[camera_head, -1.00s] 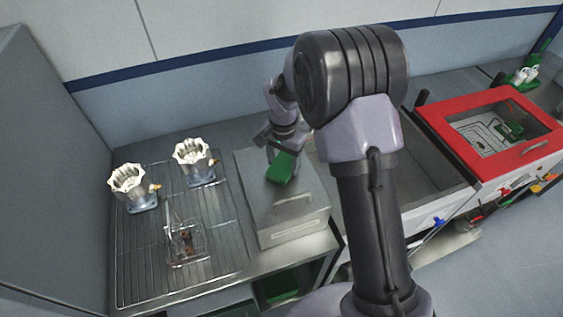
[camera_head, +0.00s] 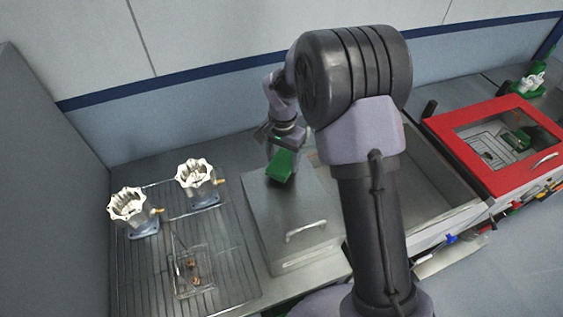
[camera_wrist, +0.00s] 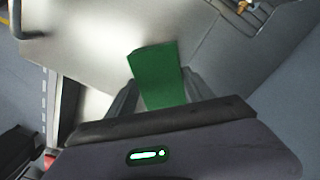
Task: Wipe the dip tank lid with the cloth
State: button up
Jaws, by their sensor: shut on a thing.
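The dip tank lid (camera_head: 300,212) is a flat grey metal cover with a bar handle near its front edge. It fills much of the wrist view (camera_wrist: 95,45), with the handle at the upper left. The green cloth (camera_head: 281,166) hangs from my gripper (camera_head: 284,143) over the back part of the lid. In the wrist view the cloth (camera_wrist: 157,72) sits between the two dark fingers of my gripper (camera_wrist: 152,95), which is shut on it. I cannot tell whether the cloth touches the lid.
Left of the lid, a wire rack (camera_head: 225,250) holds two silver machined housings (camera_head: 133,213) (camera_head: 197,182) and a small wire basket (camera_head: 192,272). Right are an open basin (camera_head: 425,175) and a red-framed cabinet with a window (camera_head: 470,155). A wall stands behind.

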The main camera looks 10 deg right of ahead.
jog(key=shift+s+d+r+p, duration=0.1)
jog(key=shift+s+r+p, duration=0.15)
jog(key=shift+r, duration=0.35)
jog(key=shift+s+r+p, duration=0.2)
jog(key=shift+s+r, duration=0.05)
jog(key=shift+r, duration=0.3)
jog(key=shift+w+r+p, duration=0.15)
jog(key=shift+r+p, duration=0.25)
jog(key=shift+r, duration=0.1)
jog(key=shift+w+r+p, duration=0.15)
jog(key=shift+r+p, duration=0.2)
jog(key=shift+r, duration=0.15)
jog(key=shift+s+r+p, duration=0.15)
jog(key=shift+r+p, duration=0.35)
jog(key=shift+r, duration=0.45)
